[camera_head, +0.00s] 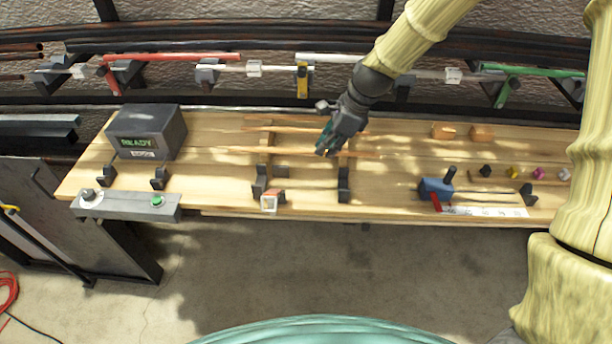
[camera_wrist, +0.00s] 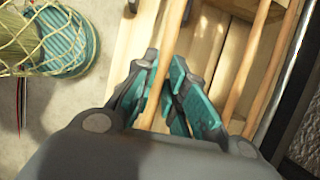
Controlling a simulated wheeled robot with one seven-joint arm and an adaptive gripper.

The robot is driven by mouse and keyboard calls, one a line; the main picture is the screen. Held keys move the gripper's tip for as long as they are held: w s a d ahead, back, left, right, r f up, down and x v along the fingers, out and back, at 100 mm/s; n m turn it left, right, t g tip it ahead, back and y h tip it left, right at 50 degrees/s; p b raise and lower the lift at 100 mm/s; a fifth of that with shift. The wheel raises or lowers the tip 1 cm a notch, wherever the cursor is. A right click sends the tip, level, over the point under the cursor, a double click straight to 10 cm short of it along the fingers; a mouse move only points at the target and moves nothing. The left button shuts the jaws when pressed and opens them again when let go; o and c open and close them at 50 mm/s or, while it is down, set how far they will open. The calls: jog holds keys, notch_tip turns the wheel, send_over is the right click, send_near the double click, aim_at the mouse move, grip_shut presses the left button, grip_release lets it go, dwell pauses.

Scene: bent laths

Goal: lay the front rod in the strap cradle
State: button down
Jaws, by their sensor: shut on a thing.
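The front rod (camera_head: 247,150) is a thin pale wooden lath, the nearest of several lying across wooden supports at the middle of the bench. My gripper (camera_head: 324,150) is over it, with its fingers at the rod. In the wrist view my gripper (camera_wrist: 164,62) has the rod (camera_wrist: 174,35) between its teal fingers. A dark upright holder (camera_head: 259,185) and another dark holder (camera_head: 343,185) stand at the bench's front edge. I cannot tell for sure which holder is the strap cradle.
Further rods (camera_wrist: 248,62) lie behind the held one. A dark box with a green display (camera_head: 146,133) stands at the left. A blue clamp-like tool (camera_head: 436,187) with a red part is at the right.

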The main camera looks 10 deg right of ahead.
jog(key=shift+s+a+f, duration=0.1)
jog(key=shift+a+f, duration=0.05)
jog(key=shift+f, duration=0.15)
jog(key=shift+a+f+p, duration=0.15)
jog(key=shift+f+p, duration=0.9)
jog(key=shift+f, duration=1.8)
notch_tip(320, 180, down, 2)
jog(key=shift+f+p, duration=0.25)
jog(key=shift+p, duration=0.2)
jog(key=shift+f, duration=0.4)
jog(key=shift+f, duration=0.65)
jog(key=c, duration=1.5)
grip_release()
jog(key=shift+o, duration=0.2)
